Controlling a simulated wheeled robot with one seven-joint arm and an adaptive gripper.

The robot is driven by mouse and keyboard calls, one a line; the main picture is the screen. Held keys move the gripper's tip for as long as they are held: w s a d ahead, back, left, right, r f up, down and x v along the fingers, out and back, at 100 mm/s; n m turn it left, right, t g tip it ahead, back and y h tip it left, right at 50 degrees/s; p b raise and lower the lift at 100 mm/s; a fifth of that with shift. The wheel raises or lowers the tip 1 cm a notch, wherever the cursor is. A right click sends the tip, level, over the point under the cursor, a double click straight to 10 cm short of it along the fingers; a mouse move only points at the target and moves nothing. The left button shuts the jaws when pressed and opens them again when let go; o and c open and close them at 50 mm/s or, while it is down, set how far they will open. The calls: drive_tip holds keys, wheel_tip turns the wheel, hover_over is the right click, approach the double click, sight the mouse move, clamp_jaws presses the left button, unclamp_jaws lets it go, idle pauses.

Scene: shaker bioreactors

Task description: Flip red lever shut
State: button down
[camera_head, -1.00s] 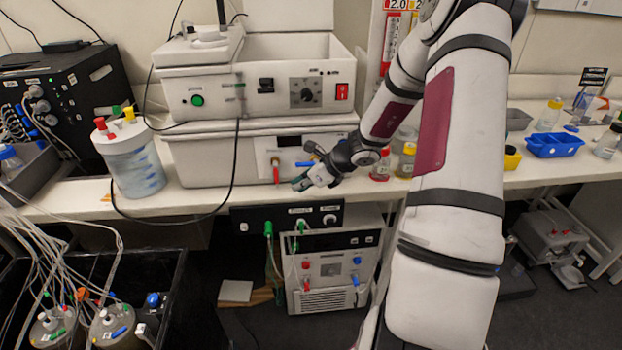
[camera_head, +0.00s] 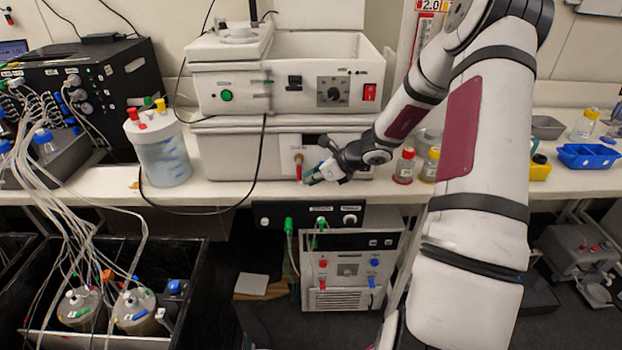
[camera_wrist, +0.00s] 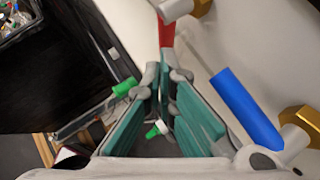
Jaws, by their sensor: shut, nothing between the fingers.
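The red lever (camera_head: 299,172) hangs down from its valve on the front of the lower white device (camera_head: 235,155). In the wrist view, the red lever (camera_wrist: 166,33) is at top centre, just beyond my fingertips. My gripper (camera_head: 306,178) is shut and empty, close to the right of the lever's lower end in the head view. The wrist view shows the teal-padded fingers of my gripper (camera_wrist: 164,80) together at the tips; I cannot tell whether they touch the lever. A blue lever (camera_wrist: 247,108) on a brass fitting lies to the right; my gripper hides it in the head view.
Red-capped (camera_head: 404,166) and yellow-capped (camera_head: 430,165) bottles stand right of my gripper. A lidded vessel (camera_head: 160,150) stands at the bench's left. A black cable (camera_head: 262,150) hangs across the device front. Below the bench is another device (camera_head: 345,268) with coloured valves.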

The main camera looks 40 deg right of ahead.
drive_tip(key=shift+w+a+f+m+t+y+b, duration=0.25)
drive_tip(key=shift+f+m+t+y+b, duration=0.1)
drive_tip(key=shift+t+y+b, duration=0.3)
drive_tip(key=shift+w+a+f+t+y+b, duration=0.1)
drive_tip(key=shift+a+f+t+y+b, duration=0.15)
drive_tip(key=shift+t+y+b, duration=0.25)
drive_tip(key=t+y, duration=0.1)
drive_tip(key=a+m+t+y+b, duration=0.1)
drive_tip(key=w+m+t+y+b, duration=0.1)
drive_tip(key=t, duration=0.1)
drive_tip(key=shift+w+a+f+y, duration=0.1)
drive_tip(key=shift+a+f+y, duration=0.15)
drive_tip(key=shift+a+f, duration=0.05)
drive_tip(key=shift+w+a+r+m+t+y+b, duration=0.15)
drive_tip(key=shift+a+m+t+y+b, duration=0.15)
drive_tip(key=shift+t, duration=0.3)
drive_tip(key=shift+w+a+m+t+y+b, duration=0.1)
drive_tip(key=shift+w+a+m+t+y, duration=0.1)
drive_tip(key=shift+m+t+y, duration=0.25)
drive_tip(key=shift+w+a+r, duration=0.1)
drive_tip(key=shift+a+r, duration=0.05)
drive_tip(key=shift+a, duration=0.15)
drive_tip(key=shift+w+a+r+p, duration=0.25)
drive_tip(key=shift+a+p, duration=0.1)
drive_tip(key=shift+a, duration=0.05)
